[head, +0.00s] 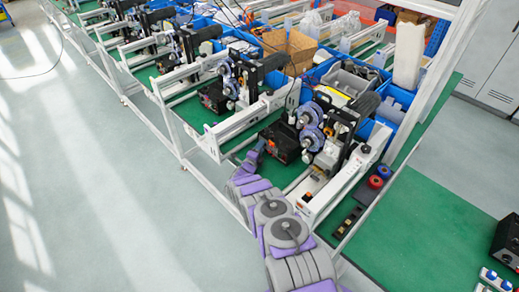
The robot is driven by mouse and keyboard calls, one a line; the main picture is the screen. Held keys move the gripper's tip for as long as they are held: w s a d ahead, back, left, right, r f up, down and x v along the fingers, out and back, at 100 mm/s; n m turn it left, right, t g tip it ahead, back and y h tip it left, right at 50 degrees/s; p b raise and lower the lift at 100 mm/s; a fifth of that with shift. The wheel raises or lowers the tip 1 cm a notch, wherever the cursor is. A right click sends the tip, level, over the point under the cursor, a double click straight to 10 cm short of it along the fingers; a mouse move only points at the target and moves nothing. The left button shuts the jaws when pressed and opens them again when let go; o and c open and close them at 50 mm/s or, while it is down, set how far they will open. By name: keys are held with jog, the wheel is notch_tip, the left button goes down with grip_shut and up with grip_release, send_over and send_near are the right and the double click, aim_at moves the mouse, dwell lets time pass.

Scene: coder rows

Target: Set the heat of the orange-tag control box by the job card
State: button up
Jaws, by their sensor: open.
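A black control box (283,142) with small reddish marks on its front sits at the front of the nearest coder station. A similar black box (213,98) sits at the station further left, and another (507,240) stands at the right edge. An orange tag is too small to make out on any of them, and so are the heat settings. I cannot pick out a job card. My gripper (259,150), at the end of my grey and purple arm, is open, just left of the nearest box. Whether it touches the box is unclear.
White frame rails (203,140) edge the green bench top (400,225). Reels (311,127), a long white unit (325,200), and red and blue round parts (376,181) crowd the near station. Blue bins (402,97) stand behind. The pale floor (80,180) at left is clear.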

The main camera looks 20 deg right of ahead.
jog(key=shift+a, duration=0.1)
jog(key=f+p+v, duration=0.1)
jog(key=v, duration=1.6)
jog(key=shift+s+r+p, duration=0.2)
jog(key=shift+r+p, duration=0.2)
